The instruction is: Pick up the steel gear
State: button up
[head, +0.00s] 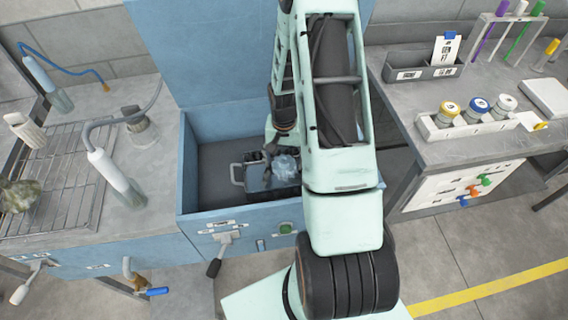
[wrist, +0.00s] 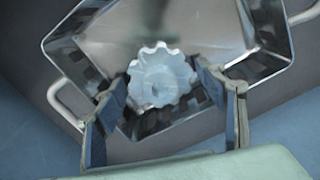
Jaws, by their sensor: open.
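The steel gear (wrist: 160,78) is a pale, toothed disc lying in a shiny metal tray (wrist: 100,30) in the wrist view. My gripper (wrist: 163,85) is open, with one dark finger at each side of the gear and the gear between or just beyond the fingertips. I cannot tell whether either finger touches it. In the head view the gear (head: 286,166) shows as a light, shiny shape at my gripper (head: 277,155), partly hidden by my arm. The tray (head: 256,182) sits inside the blue basin, its right part hidden by my arm.
Left is a bench with a wire rack (head: 60,185) and a white-topped cylinder (head: 110,170). Right is a table with jars (head: 478,108) and a test-tube rack (head: 505,35).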

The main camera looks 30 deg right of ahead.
jog(key=shift+c, duration=0.3)
jog(key=c, duration=1.6)
jog(key=shift+r, duration=0.1)
